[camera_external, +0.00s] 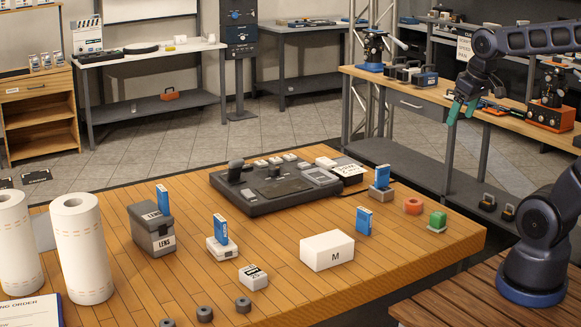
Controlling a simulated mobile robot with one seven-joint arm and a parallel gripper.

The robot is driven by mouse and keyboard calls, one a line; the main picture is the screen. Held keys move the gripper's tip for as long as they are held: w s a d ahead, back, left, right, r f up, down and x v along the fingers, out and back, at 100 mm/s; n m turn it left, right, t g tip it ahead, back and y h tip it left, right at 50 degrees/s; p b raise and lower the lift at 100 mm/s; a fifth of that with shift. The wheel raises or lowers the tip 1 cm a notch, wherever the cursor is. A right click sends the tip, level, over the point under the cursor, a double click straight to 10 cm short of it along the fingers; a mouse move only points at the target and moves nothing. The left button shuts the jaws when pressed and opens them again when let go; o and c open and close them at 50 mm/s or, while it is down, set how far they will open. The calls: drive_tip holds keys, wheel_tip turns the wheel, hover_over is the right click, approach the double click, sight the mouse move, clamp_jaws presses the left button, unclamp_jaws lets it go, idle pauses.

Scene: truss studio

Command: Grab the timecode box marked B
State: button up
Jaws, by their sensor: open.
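No box in view shows a letter B that I can read. My gripper (461,110) has green fingers and is open and empty, high at the right, apart from all these boxes.
A white box marked M (327,252) and a dark control console (275,187) occupy the table. The front centre has bare wood.

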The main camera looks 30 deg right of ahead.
drive_tip(key=w+a+n+g, duration=0.1)
drive_tip(key=w+a+n, duration=0.4)
drive_tip(key=w+a, duration=0.55)
drive_tip(key=n+g, duration=0.3)
drive_tip(key=n, duration=0.9)
hover_over(253, 271)
wheel_tip(253, 271, down, 18)
drive_tip(key=shift+s+a+f, duration=0.2)
drive_tip(key=shift+s+f, duration=0.15)
drive_tip(key=f, duration=1)
drive_tip(key=shift+w+d+f, duration=0.1)
drive_tip(key=shift+w+d, duration=0.05)
drive_tip(key=shift+w, duration=0.15)
drive_tip(key=c, duration=1.1)
